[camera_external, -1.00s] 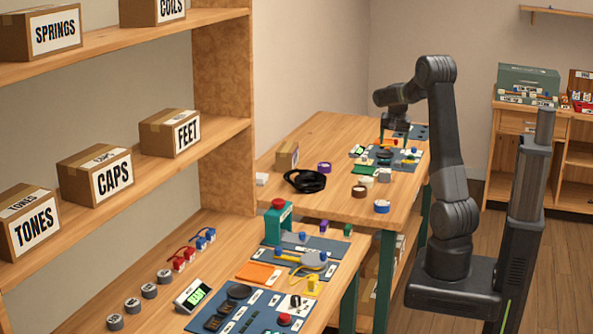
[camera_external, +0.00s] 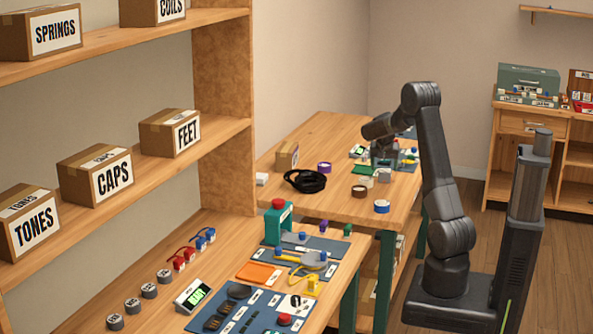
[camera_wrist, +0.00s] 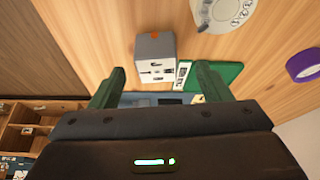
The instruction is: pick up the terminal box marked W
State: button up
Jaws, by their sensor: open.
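A small grey box (camera_wrist: 155,57) with a pale front, dark marks and an orange patch on top stands on the table in the wrist view. It looks like a terminal box, but I cannot read a W on it. A small pale box near my gripper in the external view (camera_external: 384,176) seems to be the same one. My gripper (camera_wrist: 160,76) is open, its two green fingers to either side of the box's lower part in the picture, with gaps. It also shows low over the far table (camera_external: 385,163). Whether the fingers touch anything is not visible.
A green board (camera_wrist: 222,76) lies right of the box, with a cream dial (camera_wrist: 224,10) above and a purple tape roll (camera_wrist: 304,65) farther right. A blue mat (camera_wrist: 135,98) is partly hidden by my gripper.

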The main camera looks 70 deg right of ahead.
aim_at(385, 171)
jog(key=x, duration=0.5)
jog(key=shift+s+d, duration=0.2)
jog(key=shift+d, duration=0.15)
jog(key=c, duration=1.1)
